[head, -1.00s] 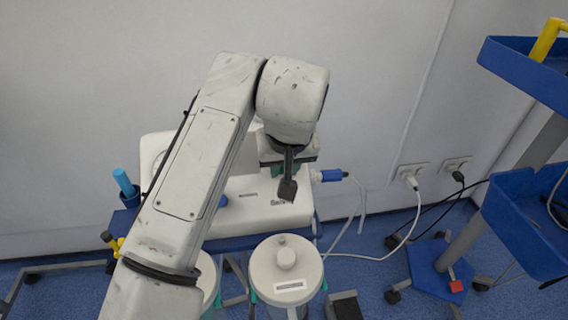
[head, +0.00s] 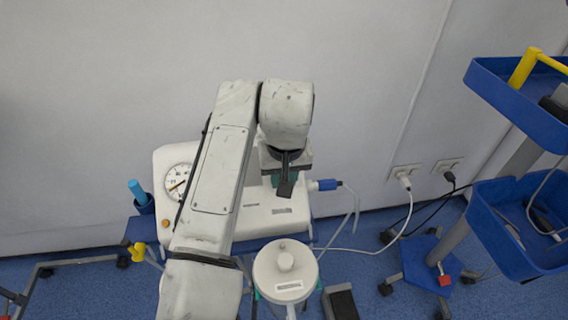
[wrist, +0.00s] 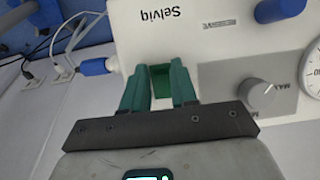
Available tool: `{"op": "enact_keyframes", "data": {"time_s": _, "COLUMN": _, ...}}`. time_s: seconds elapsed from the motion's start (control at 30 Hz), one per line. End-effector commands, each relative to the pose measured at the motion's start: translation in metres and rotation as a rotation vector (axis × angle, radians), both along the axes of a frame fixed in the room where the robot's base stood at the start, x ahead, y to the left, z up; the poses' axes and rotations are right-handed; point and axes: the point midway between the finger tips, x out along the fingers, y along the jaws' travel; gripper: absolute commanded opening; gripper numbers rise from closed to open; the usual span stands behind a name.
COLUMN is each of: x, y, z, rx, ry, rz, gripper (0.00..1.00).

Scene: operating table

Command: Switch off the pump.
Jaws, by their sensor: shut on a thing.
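The pump is a white box marked "Selviq" (wrist: 215,12), standing against the wall in the head view (head: 270,222). A green piece, seemingly its switch (wrist: 160,84), is set in the pump face in the wrist view. My gripper (wrist: 160,72) has its two green fingers on either side of this piece, shut on it. In the head view my gripper (head: 272,179) is at the pump's right part, mostly hidden by my wrist. I cannot tell which way the switch is set. A grey knob marked MAX (wrist: 260,95) and a blue knob (wrist: 278,10) are nearby.
A dial gauge (head: 178,181) shows at the pump's left. A blue connector (head: 326,184) with a tube sticks out at its right. A lidded jar (head: 285,272) stands in front. A blue cart (head: 520,225) is at the right, and cables run to wall sockets (head: 404,172).

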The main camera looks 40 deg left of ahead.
Motion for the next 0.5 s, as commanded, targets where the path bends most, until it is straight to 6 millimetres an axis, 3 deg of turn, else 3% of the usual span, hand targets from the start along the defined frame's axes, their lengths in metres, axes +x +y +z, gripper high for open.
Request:
{"op": "enact_keyframes", "data": {"time_s": 0.03, "x": 0.003, "y": 0.0027, "z": 0.0111, "rx": -0.003, "ry": 0.001, "rz": 0.003, "gripper": 0.0}}
{"op": "enact_keyframes", "data": {"time_s": 0.5, "x": 0.0022, "y": 0.003, "z": 0.0045, "rx": -0.052, "ry": 0.043, "rz": -0.001, "gripper": 0.0}}
